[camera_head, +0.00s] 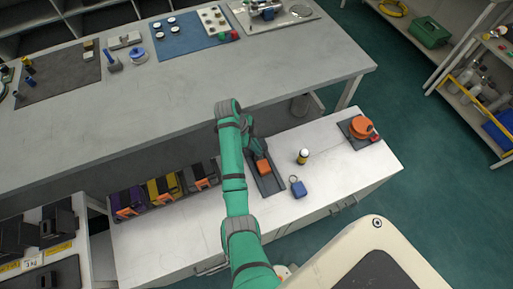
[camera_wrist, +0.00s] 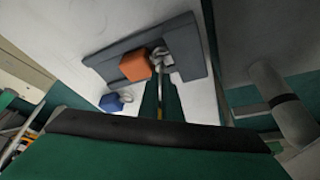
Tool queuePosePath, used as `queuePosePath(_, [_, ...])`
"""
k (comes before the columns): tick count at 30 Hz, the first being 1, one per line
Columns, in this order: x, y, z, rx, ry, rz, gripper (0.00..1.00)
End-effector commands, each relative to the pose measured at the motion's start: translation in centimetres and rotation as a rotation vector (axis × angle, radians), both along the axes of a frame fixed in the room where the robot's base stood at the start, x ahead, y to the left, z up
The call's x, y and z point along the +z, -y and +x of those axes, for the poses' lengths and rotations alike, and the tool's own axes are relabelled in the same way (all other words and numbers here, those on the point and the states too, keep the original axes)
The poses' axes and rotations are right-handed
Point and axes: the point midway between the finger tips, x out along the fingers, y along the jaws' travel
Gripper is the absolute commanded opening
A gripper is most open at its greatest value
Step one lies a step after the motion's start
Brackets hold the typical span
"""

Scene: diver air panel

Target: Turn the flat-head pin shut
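A grey panel (camera_wrist: 108,64) with an orange block (camera_wrist: 134,65) lies on the white cabinet top. Beside the block, a small pale metal fitting (camera_wrist: 163,58) stands on the panel. It may be the flat-head pin, but its shape is too small to tell. In the wrist view my gripper (camera_wrist: 160,80) has its two dark green fingers pointing at this fitting, with a narrow gap between them. I cannot tell whether the tips touch or hold it. In the head view my arm hides part of the panel (camera_head: 268,187); the orange block (camera_head: 263,167) shows beside my wrist.
An orange round device (camera_head: 361,127) sits farther right. Several bins with orange fronts (camera_head: 165,190) stand left. A long grey bench (camera_head: 190,75) runs behind.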

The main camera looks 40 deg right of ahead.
Motion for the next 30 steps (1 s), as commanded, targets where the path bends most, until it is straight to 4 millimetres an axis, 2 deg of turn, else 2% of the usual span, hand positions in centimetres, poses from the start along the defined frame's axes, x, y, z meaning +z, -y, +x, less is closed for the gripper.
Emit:
queuePosePath(5, [0.29, 0.16, 0.11, -0.002, 0.004, -0.004, 0.00])
queuePosePath(8, [0.24, 0.13, 0.08, -0.002, 0.003, -0.003, 0.23])
queuePosePath(24, [0.00, -0.03, -0.06, 0.005, -0.001, 0.000, 0.23])
queuePosePath(30, [-0.05, -0.49, 0.01, 0.107, -0.002, -0.001, 0.23])
